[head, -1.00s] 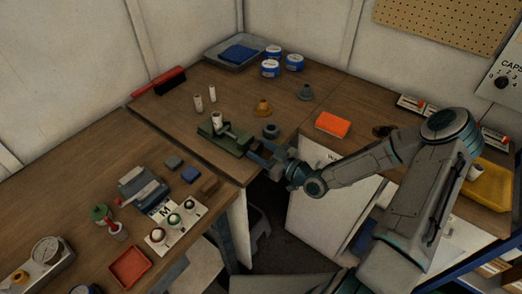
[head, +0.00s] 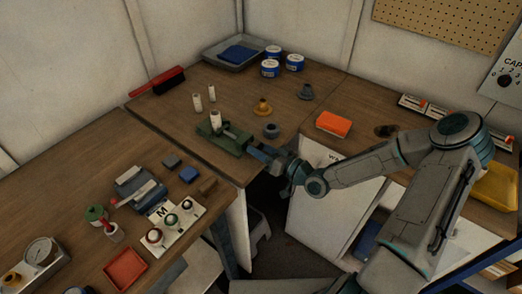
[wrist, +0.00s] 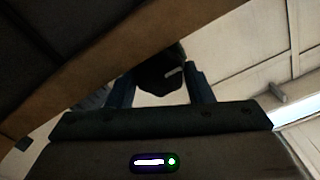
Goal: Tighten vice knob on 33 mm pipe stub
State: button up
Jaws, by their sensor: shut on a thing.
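The green vice (head: 232,143) stands near the front edge of the back table, with the white pipe stub (head: 215,119) upright in it. My gripper (head: 257,152) reaches in from the right at the front end of the vice. In the wrist view its two blue fingers (wrist: 161,84) stand on either side of a dark round knob (wrist: 158,76) with a pale mark. The gripper is shut on this vice knob. In the head view the fingers hide the knob.
A grey ring-shaped part (head: 271,131) sits close behind my gripper. A yellow part (head: 263,107), a grey part (head: 306,91) and two white stubs (head: 197,103) stand further back. An orange block (head: 333,124) lies to the right. Open floor lies below my gripper.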

dwell(0.4)
jog(key=o, duration=1)
